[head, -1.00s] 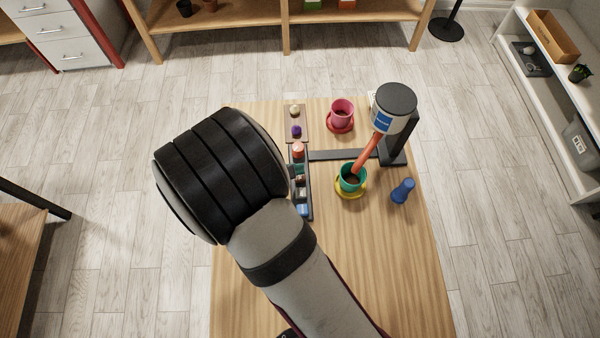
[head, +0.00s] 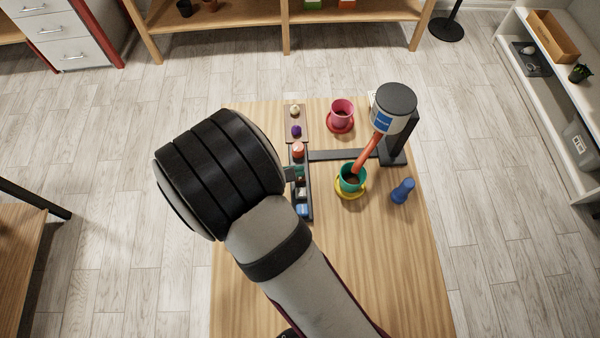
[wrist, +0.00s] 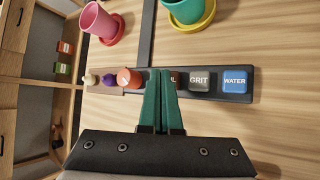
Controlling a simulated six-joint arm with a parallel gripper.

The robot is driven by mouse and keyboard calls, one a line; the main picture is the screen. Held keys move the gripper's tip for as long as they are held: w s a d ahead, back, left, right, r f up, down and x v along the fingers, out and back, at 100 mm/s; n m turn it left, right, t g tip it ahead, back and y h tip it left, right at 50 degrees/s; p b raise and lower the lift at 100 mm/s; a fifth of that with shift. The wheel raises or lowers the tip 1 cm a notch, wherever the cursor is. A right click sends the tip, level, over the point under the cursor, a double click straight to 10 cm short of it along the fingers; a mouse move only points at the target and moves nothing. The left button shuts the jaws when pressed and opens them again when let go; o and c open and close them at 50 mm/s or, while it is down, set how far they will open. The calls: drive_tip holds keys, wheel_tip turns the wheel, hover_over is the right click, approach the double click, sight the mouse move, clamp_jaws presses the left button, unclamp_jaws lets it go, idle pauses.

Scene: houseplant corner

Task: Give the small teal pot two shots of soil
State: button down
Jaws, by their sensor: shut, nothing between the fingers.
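The small teal pot (head: 352,184) stands upright on a yellow saucer (head: 350,196), its inside dark. The orange spout (head: 366,153) of the dispenser (head: 393,108) comes down to the pot's mouth. In the wrist view the pot (wrist: 186,10) is cut off at the top edge. My gripper (wrist: 164,72) is shut and empty, its green fingers over the button panel (wrist: 237,97). The fingers mostly hide a button whose label ends in "IL". GRIT (wrist: 199,79) and WATER (wrist: 235,81) buttons sit to its right, a red-orange button (wrist: 130,78) to its left. I cannot tell whether the fingertips touch the button.
A pink pot (head: 342,111) stands on a red saucer at the back of the table. A blue bottle-like object (head: 403,191) stands right of the teal pot. A small tray with a purple knob (head: 296,131) and a pale knob lies beyond the panel. The table's front right is bare.

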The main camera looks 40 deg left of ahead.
drive_tip(key=shift+f, duration=0.5)
idle(0.7)
drive_tip(key=shift+r, duration=0.95)
drive_tip(key=shift+r, duration=2.5)
idle(0.4)
wheel_tip(320, 180, up, 4)
drive_tip(key=shift+f, duration=0.1)
drive_tip(key=shift+f, duration=0.1)
